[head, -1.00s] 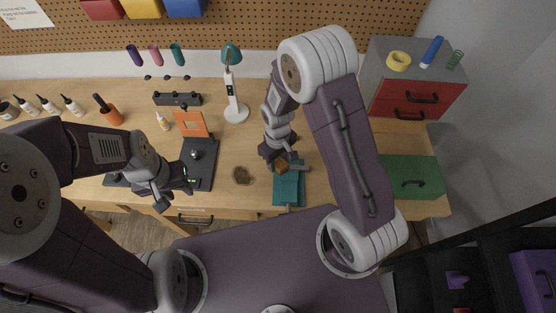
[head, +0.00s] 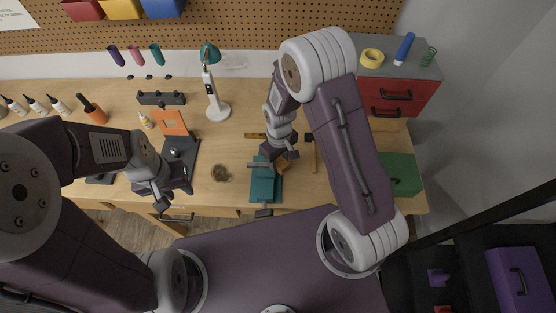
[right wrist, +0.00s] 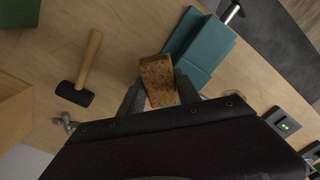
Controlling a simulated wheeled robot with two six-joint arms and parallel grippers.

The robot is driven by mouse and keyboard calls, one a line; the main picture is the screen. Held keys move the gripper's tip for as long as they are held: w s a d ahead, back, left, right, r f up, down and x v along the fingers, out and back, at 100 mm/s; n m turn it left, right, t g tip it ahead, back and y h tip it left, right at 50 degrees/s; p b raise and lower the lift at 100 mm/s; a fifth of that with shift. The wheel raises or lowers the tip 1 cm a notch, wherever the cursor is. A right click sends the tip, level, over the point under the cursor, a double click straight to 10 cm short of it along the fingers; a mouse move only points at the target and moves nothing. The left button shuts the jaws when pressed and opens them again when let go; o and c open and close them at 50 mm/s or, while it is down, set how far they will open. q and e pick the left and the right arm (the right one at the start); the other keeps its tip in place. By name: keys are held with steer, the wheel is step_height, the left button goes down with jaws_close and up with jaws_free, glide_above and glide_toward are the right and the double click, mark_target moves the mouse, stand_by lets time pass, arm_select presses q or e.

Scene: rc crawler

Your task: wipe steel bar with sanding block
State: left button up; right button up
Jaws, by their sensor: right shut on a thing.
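A brown sanding block (head: 283,166) is held between the jaws of my right gripper (head: 282,158). In the right wrist view the sanding block (right wrist: 157,80) shows between the two fingers. The block is just right of the teal vise (head: 264,188) on the bench. The vise also shows in the right wrist view (right wrist: 200,48), beside the block. A short grey bar, apparently the steel bar (head: 258,165), lies across the top of the vise; its right part is hidden by my gripper. My left gripper (head: 175,196) is open and empty over the bench's front edge, left of the vise.
A hammer (right wrist: 83,75) lies right of the vise in the head view. A round brown tin (head: 220,173) stands left of the vise. A desk lamp (head: 216,105) and a black plate with an orange panel (head: 172,122) stand further left. A green box (head: 403,175) is at right.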

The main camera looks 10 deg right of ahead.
mark_target(280, 159)
steer(key=r+p, duration=0.2)
steer(key=r, duration=0.1)
steer(key=shift+d, duration=0.4)
steer(key=shift+w+a+r+p, duration=0.1)
steer(key=shift+a+r+p, duration=0.1)
steer(key=shift+p, duration=0.1)
steer(key=r+p, duration=0.1)
steer(key=r, duration=0.1)
steer(key=r+p, duration=0.1)
steer(key=shift+a+p, duration=0.25)
steer(key=shift+p, duration=0.05)
steer(key=shift+d+r+p, duration=0.25)
steer(key=shift+r+p, duration=0.35)
steer(key=shift+r, duration=0.25)
steer(key=shift+a, duration=0.2)
steer(key=shift+d, duration=0.1)
